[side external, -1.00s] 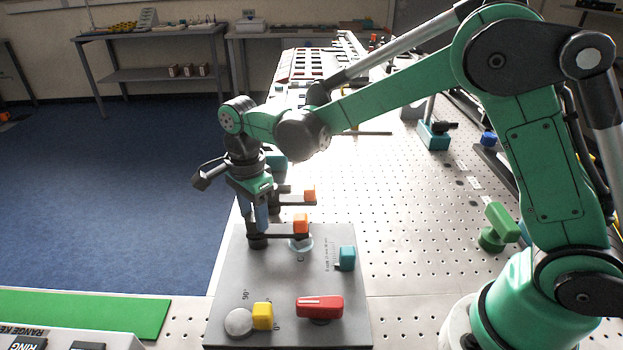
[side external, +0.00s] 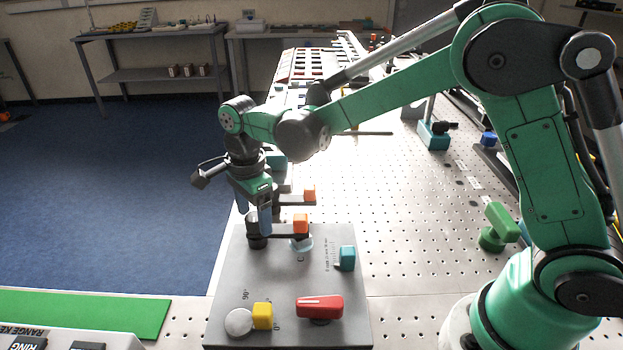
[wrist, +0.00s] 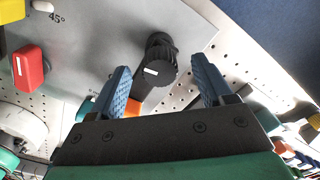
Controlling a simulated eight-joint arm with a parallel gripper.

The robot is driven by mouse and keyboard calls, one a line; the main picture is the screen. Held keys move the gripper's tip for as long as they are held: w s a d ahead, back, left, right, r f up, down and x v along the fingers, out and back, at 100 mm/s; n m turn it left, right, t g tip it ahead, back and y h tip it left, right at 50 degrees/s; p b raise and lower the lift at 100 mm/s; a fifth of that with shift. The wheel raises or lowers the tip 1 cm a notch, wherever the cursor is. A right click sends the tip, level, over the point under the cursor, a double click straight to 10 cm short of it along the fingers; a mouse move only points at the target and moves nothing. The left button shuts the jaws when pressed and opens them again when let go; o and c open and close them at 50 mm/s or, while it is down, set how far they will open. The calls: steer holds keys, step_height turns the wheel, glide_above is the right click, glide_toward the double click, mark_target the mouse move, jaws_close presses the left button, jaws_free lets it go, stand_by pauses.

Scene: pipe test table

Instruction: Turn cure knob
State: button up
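A dark ribbed knob (side external: 256,241) stands at the far left of the grey panel (side external: 225,300) in the side view. In the wrist view the same black knob (wrist: 158,68) has a white mark on top and lies between and just beyond two blue finger pads. My gripper (wrist: 161,66) is open, its pads well apart with clear gaps on both sides of the knob. In the side view my gripper (side external: 262,222) points down over that knob. I cannot read a label naming the cure knob.
The panel also carries an orange-tipped lever (side external: 301,224), a teal block (side external: 347,258), a red handle (side external: 320,307), a yellow block (side external: 262,316) and a pale round knob (side external: 238,322). Another orange-tipped lever (side external: 309,192) stands behind.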

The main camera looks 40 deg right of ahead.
mark_target(256, 217)
steer(key=shift+r, duration=2.8)
steer(key=shift+s+d+r, duration=0.1)
steer(key=shift+r, duration=0.05)
steer(key=s+d+r+n+t, duration=0.2)
steer(key=s+d+n+t, duration=0.5)
steer(key=n, duration=1.1)
steer(key=s+d, duration=0.2)
steer(key=s, duration=0.2)
steer(key=shift+s+n, duration=0.3)
